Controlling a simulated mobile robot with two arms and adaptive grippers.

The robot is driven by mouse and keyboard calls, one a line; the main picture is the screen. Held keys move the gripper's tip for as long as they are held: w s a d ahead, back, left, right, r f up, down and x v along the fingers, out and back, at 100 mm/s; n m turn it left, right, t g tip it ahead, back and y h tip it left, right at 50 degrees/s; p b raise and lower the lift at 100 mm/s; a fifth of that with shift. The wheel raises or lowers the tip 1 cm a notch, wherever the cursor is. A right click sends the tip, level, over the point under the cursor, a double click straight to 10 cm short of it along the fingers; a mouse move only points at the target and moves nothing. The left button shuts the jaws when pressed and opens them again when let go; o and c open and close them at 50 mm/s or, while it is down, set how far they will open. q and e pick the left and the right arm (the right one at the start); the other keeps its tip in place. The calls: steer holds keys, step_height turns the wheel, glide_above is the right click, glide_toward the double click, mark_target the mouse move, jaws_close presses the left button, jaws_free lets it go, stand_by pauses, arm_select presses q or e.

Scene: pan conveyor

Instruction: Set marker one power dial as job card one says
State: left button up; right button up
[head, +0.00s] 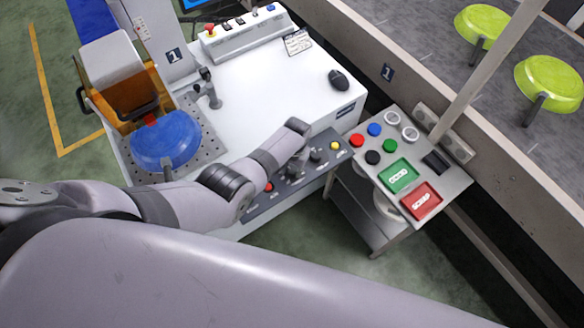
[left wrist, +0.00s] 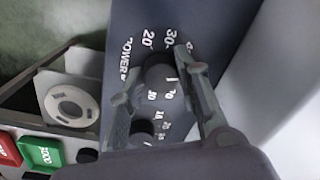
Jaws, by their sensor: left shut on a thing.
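Marker one is the white machine (head: 285,85) with a "1" plate, and its control strip (head: 262,208) runs along the front edge. In the left wrist view the power dial (left wrist: 160,72) is a dark round knob beside the word POWER, with white numbers such as 20 and 30 around it. My left gripper (head: 298,165) is at the strip. In the left wrist view its two fingers (left wrist: 153,78) are closed on the dial's sides. I cannot tell the exact setting. A job card (head: 298,42) lies on the machine top, its text too small to read. My right gripper is out of view.
A second dark knob (left wrist: 142,133) sits close by. A blue pan (head: 165,138) is on the fixture; green pans (head: 548,82) lie on the conveyor.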

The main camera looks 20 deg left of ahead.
mark_target(294, 172)
arm_select(q)
steer(key=o, duration=1.2)
steer(key=shift+r, duration=0.85)
steer(key=r, duration=1)
steer(key=shift+d+r, duration=0.15)
steer(key=shift+d, duration=0.2)
steer(key=shift+s, duration=0.1)
